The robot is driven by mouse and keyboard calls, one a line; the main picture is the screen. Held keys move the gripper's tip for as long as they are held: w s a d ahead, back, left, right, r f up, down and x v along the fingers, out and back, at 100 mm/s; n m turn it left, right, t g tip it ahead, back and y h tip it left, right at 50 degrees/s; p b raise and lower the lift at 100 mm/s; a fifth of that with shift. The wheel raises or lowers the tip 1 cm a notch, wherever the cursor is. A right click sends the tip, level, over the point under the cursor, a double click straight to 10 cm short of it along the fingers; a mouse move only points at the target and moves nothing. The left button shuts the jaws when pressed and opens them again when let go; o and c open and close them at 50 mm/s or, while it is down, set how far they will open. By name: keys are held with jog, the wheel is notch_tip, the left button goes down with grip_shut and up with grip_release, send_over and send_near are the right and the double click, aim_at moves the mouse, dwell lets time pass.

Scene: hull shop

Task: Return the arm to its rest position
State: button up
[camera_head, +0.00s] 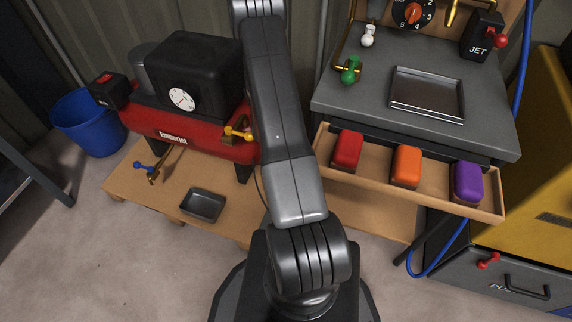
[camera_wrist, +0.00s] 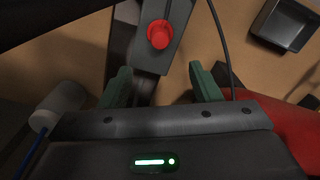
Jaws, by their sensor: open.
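My arm rises from the bottom middle of the head view and runs up past the top edge, between the red compressor and the grey workbench. My gripper is outside the head view. In the wrist view my gripper (camera_wrist: 162,87) shows two green fingers spread apart with nothing between them. Beyond the fingertips is a red round button (camera_wrist: 160,34) on a grey box, apart from the fingers.
The red compressor (camera_head: 185,138) stands left of my arm, with a small dark tray (camera_head: 202,205) before it. The grey bench (camera_head: 345,105) is at right, its open drawer (camera_head: 328,170) holding red, orange and purple blocks. A blue bucket (camera_head: 88,122) stands far left.

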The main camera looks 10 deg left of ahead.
jog(key=shift+f, duration=0.1)
notch_tip(320, 180, down, 14)
jog(key=b, duration=0.2)
jog(key=shift+r+b, duration=0.2)
jog(key=shift+b, duration=0.2)
